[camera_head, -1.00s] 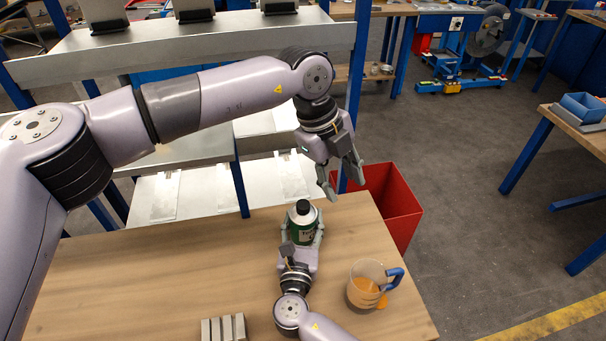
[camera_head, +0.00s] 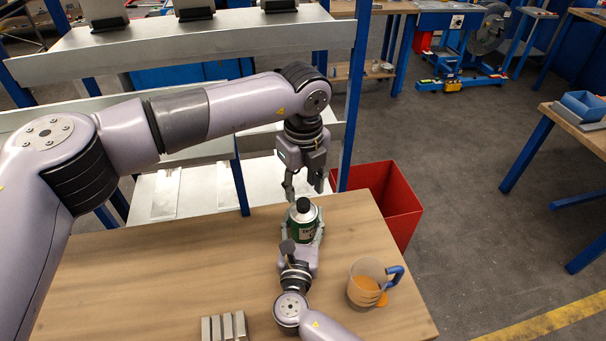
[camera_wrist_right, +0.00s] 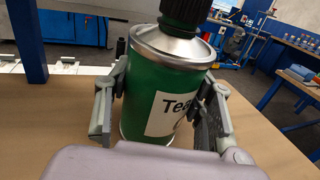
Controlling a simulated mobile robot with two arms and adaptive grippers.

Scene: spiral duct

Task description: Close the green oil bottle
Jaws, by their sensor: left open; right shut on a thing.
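The green oil bottle (camera_head: 303,221) stands upright on the wooden table near its back edge. It has a silver shoulder and a white label, and a black cap (camera_head: 303,205) sits on top. My right gripper (camera_head: 301,232) is shut around the bottle's body; in the right wrist view the bottle (camera_wrist_right: 150,100) shows between its two fingers. My left gripper (camera_head: 304,190) is open and empty, pointing down just above and behind the cap in the picture. Whether its fingertips touch the cap cannot be told. How tightly the cap sits cannot be told.
A clear jug (camera_head: 366,283) with orange liquid and a blue handle stands right of my right arm. A grey slotted block (camera_head: 223,328) lies at the front. A red bin (camera_head: 385,200) stands behind the table. The table's left part is clear.

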